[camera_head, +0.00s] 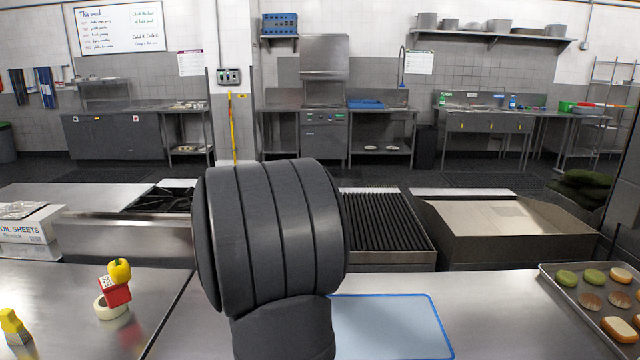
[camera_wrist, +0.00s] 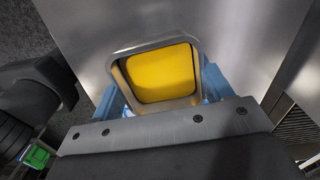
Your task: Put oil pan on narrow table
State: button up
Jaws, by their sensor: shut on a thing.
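The oil pan (camera_wrist: 118,72) is a small square metal pan filled with yellow oil (camera_wrist: 160,73), seen in the wrist view. My gripper (camera_wrist: 162,92) shows blue fingers at the pan's left and right sides and is shut on it. The pan is over or on a smooth steel surface (camera_wrist: 230,30); I cannot tell whether it touches. In the head view my arm hides the gripper and pan. Steel counters (camera_head: 60,290) show in front, but I cannot tell which surface is the narrow table.
In the head view, a stacked red block and yellow pepper (camera_head: 119,270) stand left, near a yellow-topped bottle (camera_head: 14,325). A blue-edged board (camera_head: 390,325) lies right of my arm. A food tray (camera_head: 560,285) is far right. Behind are a grill (camera_head: 385,222) and griddle (camera_head: 500,218).

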jog(key=w+d+f+n, duration=0.2)
jog(key=w+d+n, duration=0.3)
jog(key=w, duration=0.2)
jog(key=w+d+f+n, duration=0.2)
jog(key=w+d+n, duration=0.4)
jog(key=w, duration=0.1)
jog(key=w+d+f+n, duration=0.2)
jog(key=w+d+n, duration=0.3)
jog(key=w+d, duration=0.1)
jog(key=shift+w+f, duration=0.3)
jog(key=shift+w, duration=0.1)
notch_tip(320, 180, up, 13)
jog(key=s+d, duration=0.6)
jog(key=d, duration=0.6)
jog(key=s+d, duration=0.6)
jog(key=d, duration=0.7)
jog(key=s+d+f, duration=0.1)
jog(key=s+d, duration=0.6)
jog(key=s, duration=0.3)
jog(key=s+d, duration=0.7)
jog(key=s, duration=0.3)
send_over(466, 339)
jog(key=f, duration=1.1)
jog(key=shift+s+d+f, duration=0.1)
jog(key=shift+s+f, duration=0.05)
jog(key=shift+s, duration=0.05)
jog(key=shift+w+f, duration=0.3)
jog(key=shift+f, duration=1.9)
jog(key=shift+f, duration=0.1)
